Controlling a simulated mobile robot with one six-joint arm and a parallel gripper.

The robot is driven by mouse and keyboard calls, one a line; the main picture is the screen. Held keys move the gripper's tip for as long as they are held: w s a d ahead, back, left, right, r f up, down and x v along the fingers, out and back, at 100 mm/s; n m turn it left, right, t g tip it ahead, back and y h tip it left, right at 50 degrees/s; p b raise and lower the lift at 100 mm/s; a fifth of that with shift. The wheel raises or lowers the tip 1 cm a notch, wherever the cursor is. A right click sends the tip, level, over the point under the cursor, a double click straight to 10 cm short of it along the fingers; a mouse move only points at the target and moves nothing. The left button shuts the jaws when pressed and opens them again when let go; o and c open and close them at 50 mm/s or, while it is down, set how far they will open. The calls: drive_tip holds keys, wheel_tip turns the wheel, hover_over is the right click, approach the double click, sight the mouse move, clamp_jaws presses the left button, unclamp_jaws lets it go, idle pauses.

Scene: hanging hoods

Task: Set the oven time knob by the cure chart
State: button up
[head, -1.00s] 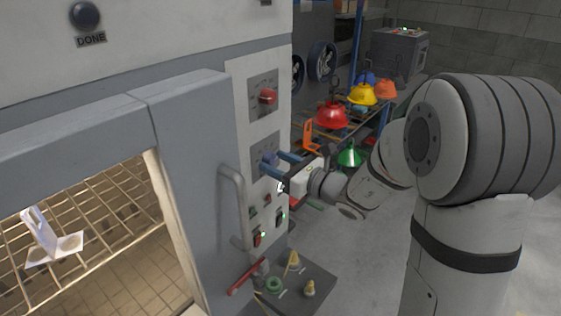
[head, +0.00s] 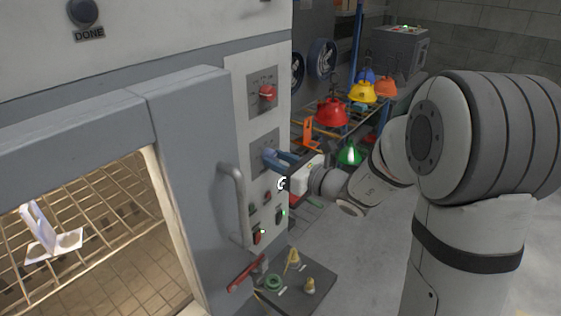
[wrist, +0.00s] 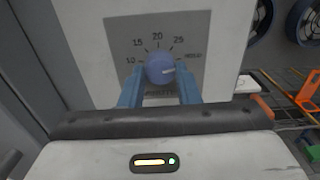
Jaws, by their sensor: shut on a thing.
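The blue time knob (wrist: 160,68) sits on a grey dial plate (wrist: 187,38) marked 10, 15, 20, 25 and HOLD. The white mark on the knob points right, roughly toward HOLD. My gripper (wrist: 160,88) has its two blue fingers shut on the knob, one on each side. In the head view my gripper (head: 274,159) reaches the oven's control panel (head: 240,100) from the right, and the fingers partly hide the knob. No cure chart is recognisable in these views.
A red knob (head: 267,93) is above on the same panel. A vertical door handle (head: 234,205) stands left of my gripper. Coloured hoods (head: 332,112) hang behind. A DONE button (head: 83,12) is at top left.

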drive_tip(key=shift+f+b, duration=0.2)
drive_tip(key=shift+b, duration=0.2)
drive_tip(key=n+b, duration=0.4)
drive_tip(key=b, duration=0.3)
drive_tip(key=shift+f, duration=0.15)
drive_tip(key=shift+r+n+b, duration=0.2)
drive_tip(key=shift+n+b, duration=0.75)
drive_tip(key=shift+b, duration=0.65)
drive_tip(key=shift+r+n+b, duration=0.15)
drive_tip(key=shift+n+b, duration=0.8)
drive_tip(key=shift+b, duration=0.65)
drive_tip(key=shift+r, duration=0.1)
drive_tip(key=o, duration=1)
drive_tip(key=shift+a, duration=0.1)
